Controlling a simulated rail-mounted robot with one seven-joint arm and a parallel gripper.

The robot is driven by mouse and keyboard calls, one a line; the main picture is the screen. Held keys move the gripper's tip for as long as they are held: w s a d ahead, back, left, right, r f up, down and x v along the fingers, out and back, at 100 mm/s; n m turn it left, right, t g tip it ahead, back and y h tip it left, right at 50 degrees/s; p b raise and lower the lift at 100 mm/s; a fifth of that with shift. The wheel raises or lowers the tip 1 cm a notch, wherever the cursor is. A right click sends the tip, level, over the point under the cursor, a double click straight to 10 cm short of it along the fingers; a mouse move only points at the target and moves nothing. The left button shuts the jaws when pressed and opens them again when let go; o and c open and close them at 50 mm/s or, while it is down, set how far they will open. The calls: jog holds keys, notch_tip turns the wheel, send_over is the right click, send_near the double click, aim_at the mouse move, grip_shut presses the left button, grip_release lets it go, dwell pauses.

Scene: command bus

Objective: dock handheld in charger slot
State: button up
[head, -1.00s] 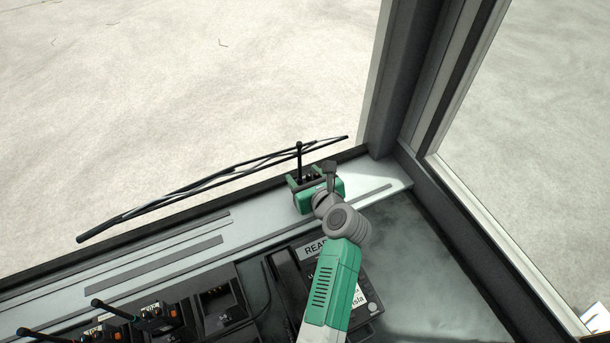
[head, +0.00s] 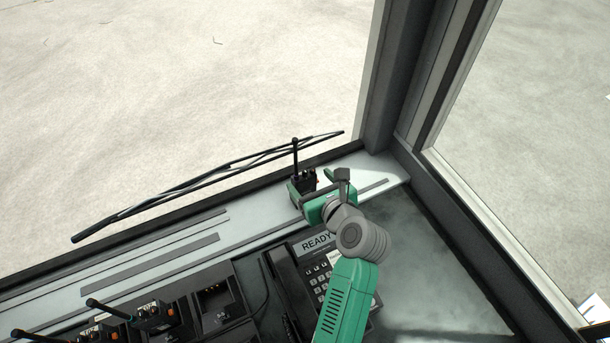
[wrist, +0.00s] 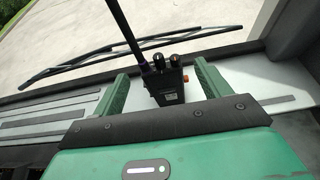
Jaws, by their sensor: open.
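The handheld radio (head: 303,178) stands upright on the pale ledge under the windscreen, black with a tall antenna. My gripper (head: 312,183) is at the ledge with its green fingers open. In the wrist view the handheld (wrist: 165,82) stands between the open fingers of my gripper (wrist: 163,88), apart from both, a little nearer the right one. Its lower part is hidden behind my gripper's body. An empty charger slot (head: 217,298) is in the dark console at the lower middle of the head view, left of the desk phone.
Other handhelds (head: 153,314) sit in chargers at the lower left. A desk phone (head: 290,285) is partly behind my arm. The ledge (head: 180,240) runs along the windscreen, with a wiper (head: 200,188) beyond the glass. A window pillar (head: 400,100) rises at the right.

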jog(key=shift+s+d+r, duration=0.2)
jog(key=shift+s, duration=0.25)
